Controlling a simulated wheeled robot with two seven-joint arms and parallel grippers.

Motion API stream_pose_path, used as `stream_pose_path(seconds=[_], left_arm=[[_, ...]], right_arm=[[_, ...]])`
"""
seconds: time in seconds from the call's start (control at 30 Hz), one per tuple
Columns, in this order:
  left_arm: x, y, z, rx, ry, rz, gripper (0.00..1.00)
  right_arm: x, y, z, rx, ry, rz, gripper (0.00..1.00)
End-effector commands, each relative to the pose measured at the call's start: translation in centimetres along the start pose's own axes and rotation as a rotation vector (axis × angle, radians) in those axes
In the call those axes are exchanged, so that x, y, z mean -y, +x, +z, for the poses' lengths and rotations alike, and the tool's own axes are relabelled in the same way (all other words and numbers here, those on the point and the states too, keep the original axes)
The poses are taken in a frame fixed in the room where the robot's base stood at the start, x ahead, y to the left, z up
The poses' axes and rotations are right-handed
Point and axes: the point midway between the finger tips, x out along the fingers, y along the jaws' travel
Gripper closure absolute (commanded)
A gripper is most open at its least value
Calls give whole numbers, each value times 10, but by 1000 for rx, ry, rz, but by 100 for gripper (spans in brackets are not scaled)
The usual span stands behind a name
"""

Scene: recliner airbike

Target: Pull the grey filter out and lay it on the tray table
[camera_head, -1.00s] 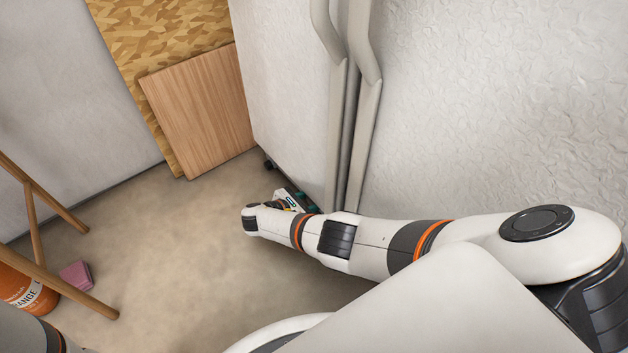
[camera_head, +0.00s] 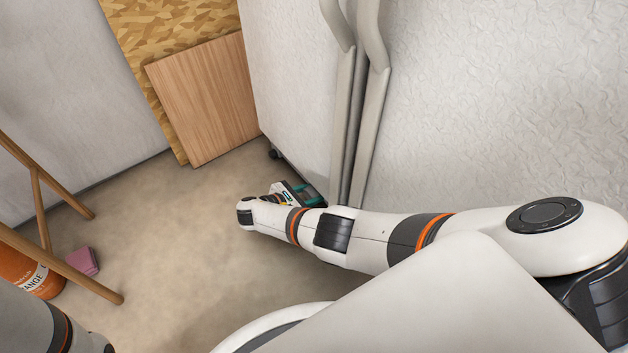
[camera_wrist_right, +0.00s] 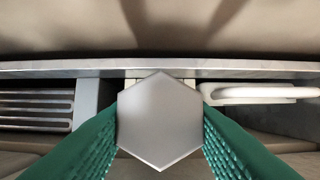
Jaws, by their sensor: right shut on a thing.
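In the right wrist view, a flat grey hexagonal piece (camera_wrist_right: 160,120), which looks like the end of the grey filter, sits between the green fingers of my right gripper (camera_wrist_right: 160,130). The fingers are shut on its two sides. In the head view, my right gripper (camera_head: 298,192) is low at the foot of the big white appliance (camera_head: 480,110), mostly hidden by my wrist. The filter cannot be made out there. My left gripper is out of view. The tray table cannot be identified; only wooden legs (camera_head: 62,262) show at the left.
A metal edge (camera_wrist_right: 60,68), a slatted vent (camera_wrist_right: 35,110) and a white handle-like bar (camera_wrist_right: 260,93) surround the grey piece. A wooden board (camera_head: 205,100) leans at the back. An orange cylinder (camera_head: 30,275) and a pink block (camera_head: 83,262) are at the left. Open floor (camera_head: 165,235) lies between.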

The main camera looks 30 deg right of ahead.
Motion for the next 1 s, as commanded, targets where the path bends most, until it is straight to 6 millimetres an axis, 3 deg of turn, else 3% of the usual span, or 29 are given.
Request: stream_pose_path(seconds=[1.0], left_arm=[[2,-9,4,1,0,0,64]], right_arm=[[0,-48,21,2,0,0,88]])
